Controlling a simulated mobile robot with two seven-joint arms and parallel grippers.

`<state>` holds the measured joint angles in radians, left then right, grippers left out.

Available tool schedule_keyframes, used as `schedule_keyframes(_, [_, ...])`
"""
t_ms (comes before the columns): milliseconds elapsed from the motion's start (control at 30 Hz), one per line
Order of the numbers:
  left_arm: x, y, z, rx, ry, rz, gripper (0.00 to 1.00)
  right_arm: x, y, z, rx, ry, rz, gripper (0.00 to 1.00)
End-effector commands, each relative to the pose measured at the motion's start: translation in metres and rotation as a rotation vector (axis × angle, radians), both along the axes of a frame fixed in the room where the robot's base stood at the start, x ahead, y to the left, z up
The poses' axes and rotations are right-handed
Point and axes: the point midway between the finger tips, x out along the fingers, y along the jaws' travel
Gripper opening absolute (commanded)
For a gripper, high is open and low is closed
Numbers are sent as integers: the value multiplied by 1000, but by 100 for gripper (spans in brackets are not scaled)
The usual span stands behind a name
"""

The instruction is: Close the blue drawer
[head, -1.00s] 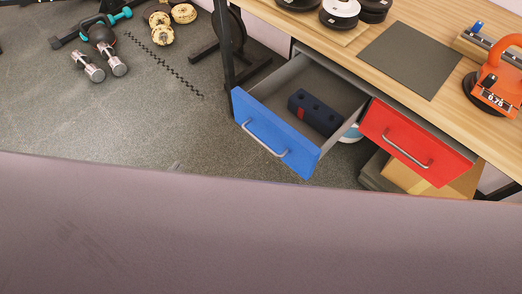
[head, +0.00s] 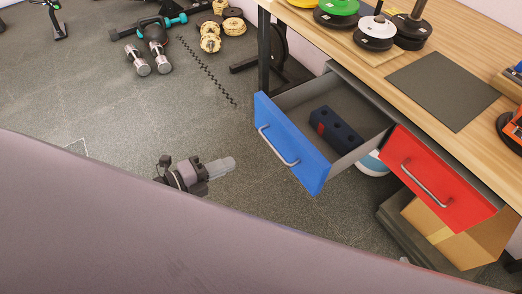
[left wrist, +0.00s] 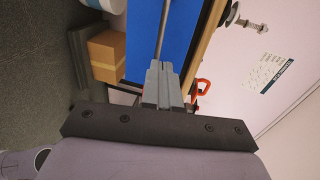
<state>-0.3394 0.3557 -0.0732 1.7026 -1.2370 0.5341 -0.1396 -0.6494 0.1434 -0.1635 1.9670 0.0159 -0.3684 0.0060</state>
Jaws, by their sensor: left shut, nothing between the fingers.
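The blue drawer (head: 291,146) is pulled out from under the wooden table in the head view. A dark blue block with holes (head: 336,127) lies inside it. Its front carries a grey bar handle (head: 278,148). My left gripper (head: 229,165) is shut and empty, in front of and left of the drawer front, apart from it in the head view. In the left wrist view the shut fingers (left wrist: 164,72) point toward the blue front (left wrist: 143,40) and its handle (left wrist: 162,30). My right gripper is not in view.
The red drawer (head: 437,180) to the right looks shut. A cardboard box (head: 440,232) stands below it. Weight plates (head: 375,30) and a dark mat (head: 442,90) lie on the tabletop. Dumbbells (head: 148,58) lie on the floor at upper left.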

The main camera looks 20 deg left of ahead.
Motion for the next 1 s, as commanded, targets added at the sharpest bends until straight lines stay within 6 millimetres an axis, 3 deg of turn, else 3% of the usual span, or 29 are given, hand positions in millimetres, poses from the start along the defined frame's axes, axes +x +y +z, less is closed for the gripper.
schedule_keyframes(500, [71,-56,-18,-4,1,2,0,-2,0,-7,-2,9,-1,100])
schedule_keyframes(1000, [82,-65,-21,-1,2,1,0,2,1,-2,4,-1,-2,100])
